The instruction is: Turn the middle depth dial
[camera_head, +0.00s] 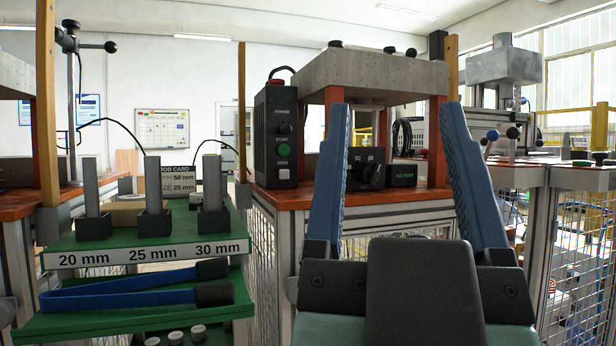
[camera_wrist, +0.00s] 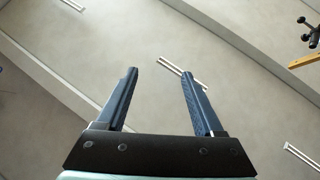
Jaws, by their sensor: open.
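In the head view, a small dark block with light numerals, apparently the depth dial (camera_head: 366,170), sits on the middle orange-topped bench, under the grey slab. It is small and partly covered by my left finger; its pointer cannot be made out. My gripper (camera_head: 395,106) is open and empty in front of the bench, its two blue fingers pointing upward and spread either side of the dial in the picture, apart from it. In the wrist view my gripper (camera_wrist: 160,72) is open against the ceiling; no dial shows there.
A black control box (camera_head: 284,137) with a green button stands left of the dial. A green rack (camera_head: 140,243) holds upright bars, with blue tongs (camera_head: 140,297) below. A job card (camera_head: 177,181) reads 50 mm and 25 mm. Another machine bench (camera_head: 540,177) stands right.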

